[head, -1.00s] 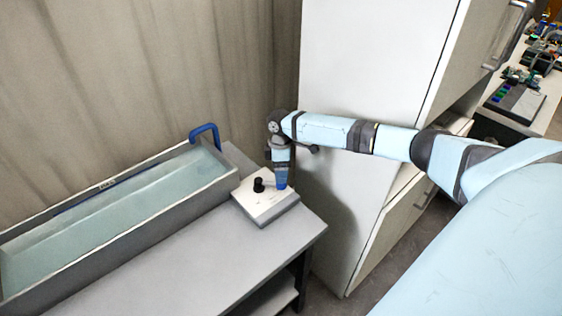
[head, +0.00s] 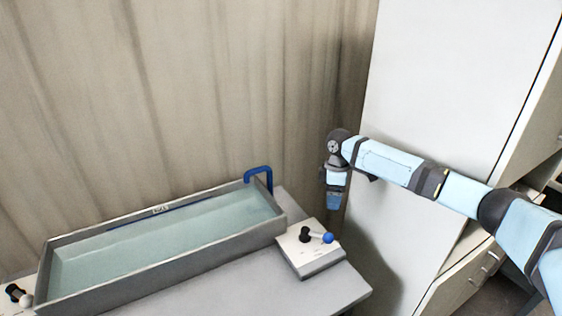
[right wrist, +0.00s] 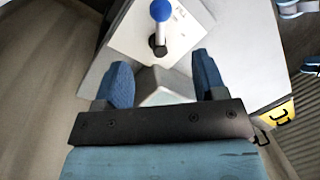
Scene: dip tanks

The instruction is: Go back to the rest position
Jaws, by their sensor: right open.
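My right gripper (head: 334,200) hangs from the light-blue right arm, to the right of and above the control box (head: 312,261) on the table. In the right wrist view its two blue fingers (right wrist: 160,88) are apart with nothing between them. The control box's lever with a blue ball knob (head: 328,238) leans to the right in the head view. The blue knob also shows beyond the fingertips in the right wrist view (right wrist: 160,11), apart from them. My left gripper is not in either view.
A long grey tank (head: 165,262) of clear liquid with a blue handle (head: 258,175) stands on the grey table (head: 240,292). Another lever box (head: 17,295) is at the far left. A white cabinet (head: 440,80) stands behind the right arm. A curtain (head: 180,90) hangs behind the tank.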

